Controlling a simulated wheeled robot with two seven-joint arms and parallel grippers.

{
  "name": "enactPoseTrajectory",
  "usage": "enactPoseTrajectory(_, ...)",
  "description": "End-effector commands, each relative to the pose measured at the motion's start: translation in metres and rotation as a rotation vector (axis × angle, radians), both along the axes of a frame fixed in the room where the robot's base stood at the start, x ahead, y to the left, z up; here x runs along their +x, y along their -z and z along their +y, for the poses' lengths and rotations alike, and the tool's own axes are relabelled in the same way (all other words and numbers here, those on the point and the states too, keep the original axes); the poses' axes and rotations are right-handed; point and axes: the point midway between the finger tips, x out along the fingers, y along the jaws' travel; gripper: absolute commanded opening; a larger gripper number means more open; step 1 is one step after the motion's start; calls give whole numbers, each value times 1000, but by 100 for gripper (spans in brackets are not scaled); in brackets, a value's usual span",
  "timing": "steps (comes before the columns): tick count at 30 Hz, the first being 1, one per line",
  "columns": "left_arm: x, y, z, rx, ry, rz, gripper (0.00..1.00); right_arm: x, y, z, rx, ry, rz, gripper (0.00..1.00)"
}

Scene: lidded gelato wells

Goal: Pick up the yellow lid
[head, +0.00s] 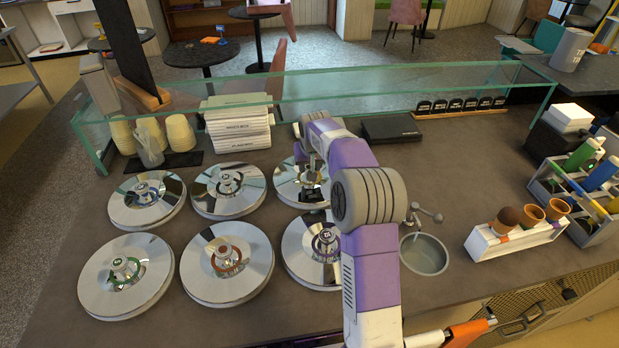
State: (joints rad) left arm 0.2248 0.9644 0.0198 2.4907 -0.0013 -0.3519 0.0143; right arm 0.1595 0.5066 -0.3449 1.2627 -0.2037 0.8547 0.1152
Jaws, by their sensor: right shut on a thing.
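Several round, shiny steel lids with knobs sit in two rows on the counter. My right gripper (313,190) points down at the back right lid (289,173) and is shut on its knob. The gripper and arm hide most of that lid's centre, so I cannot make out its ring colour. The lid looks level, and I cannot tell whether it is raised. The front middle lid (205,265) has an orange-red ring, the front left lid (150,265) a green one, and the front right lid (301,250) a purple one. My left gripper is out of view.
The back left lid (125,205) and back middle lid (212,202) stand close by. A glass guard (340,83), stacked white boxes (240,125) and cups (180,132) are behind. A small round sink (424,254) and a white cone holder (512,240) lie to the right.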

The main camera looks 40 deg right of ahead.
Motion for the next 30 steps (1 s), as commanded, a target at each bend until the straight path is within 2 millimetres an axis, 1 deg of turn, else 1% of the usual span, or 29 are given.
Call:
enactPoseTrajectory(5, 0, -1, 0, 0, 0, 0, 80, 0, -4, 0, -1, 0, -3, 0)
enactPoseTrajectory(8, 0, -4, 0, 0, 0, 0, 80, 1, -15, 0, -2, 0, -5, 0)
enactPoseTrajectory(15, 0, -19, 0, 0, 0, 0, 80, 1, -65, 0, -3, 0, -7, 0)
enactPoseTrajectory(18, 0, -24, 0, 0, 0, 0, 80, 1, -82, 0, -1, 1, -5, 0)
enactPoseTrajectory(21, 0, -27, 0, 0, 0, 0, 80, 1, -94, 0, -1, 1, -4, 0)
enactPoseTrajectory(25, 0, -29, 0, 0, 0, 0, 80, 0, -101, 0, -1, 0, -3, 0)
enactPoseTrajectory(30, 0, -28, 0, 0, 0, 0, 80, 0, -101, 0, 0, 0, -2, 0)
